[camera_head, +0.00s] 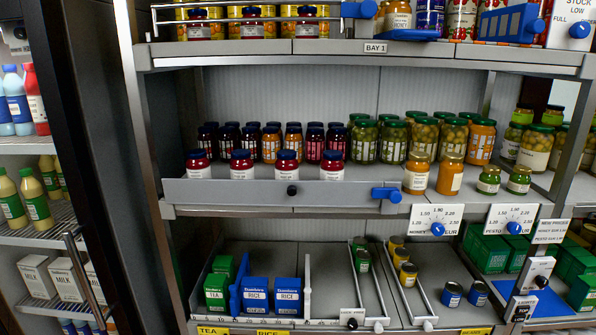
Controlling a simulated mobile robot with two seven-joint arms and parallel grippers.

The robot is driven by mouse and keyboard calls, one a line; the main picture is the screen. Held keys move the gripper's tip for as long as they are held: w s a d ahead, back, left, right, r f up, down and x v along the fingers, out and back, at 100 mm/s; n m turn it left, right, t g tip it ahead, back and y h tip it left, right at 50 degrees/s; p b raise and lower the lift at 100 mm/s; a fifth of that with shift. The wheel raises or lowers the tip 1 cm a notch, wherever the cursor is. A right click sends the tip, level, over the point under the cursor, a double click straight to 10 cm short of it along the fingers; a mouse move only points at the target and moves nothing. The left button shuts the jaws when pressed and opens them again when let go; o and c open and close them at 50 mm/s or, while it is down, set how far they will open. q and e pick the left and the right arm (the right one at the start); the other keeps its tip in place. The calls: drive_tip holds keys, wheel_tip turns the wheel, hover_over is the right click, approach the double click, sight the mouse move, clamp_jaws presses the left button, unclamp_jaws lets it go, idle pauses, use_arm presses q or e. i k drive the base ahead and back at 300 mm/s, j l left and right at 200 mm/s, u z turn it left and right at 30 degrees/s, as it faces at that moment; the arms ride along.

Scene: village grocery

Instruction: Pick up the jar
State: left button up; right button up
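Many jars stand on the shelves in the head view, and I cannot tell which one the task names. Two amber jars, a left one (417,172) and a right one (450,176), stand at the front edge, right of the rail. Two small green jars (489,180) and (519,180) stand farther right. Neither of my grippers is in view.
A blue handle (386,193) sits at the rail's right end. Dial cards (437,220) hang from the shelf edge. A dark upright post (95,150) stands left.

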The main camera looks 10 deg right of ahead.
sight(448, 181)
drive_tip(key=z, duration=1.25)
drive_tip(key=i+l+z, duration=0.15)
drive_tip(key=i, duration=0.15)
drive_tip(key=i+l+z, duration=0.2)
drive_tip(key=i+j, duration=0.05)
drive_tip(key=i, duration=0.05)
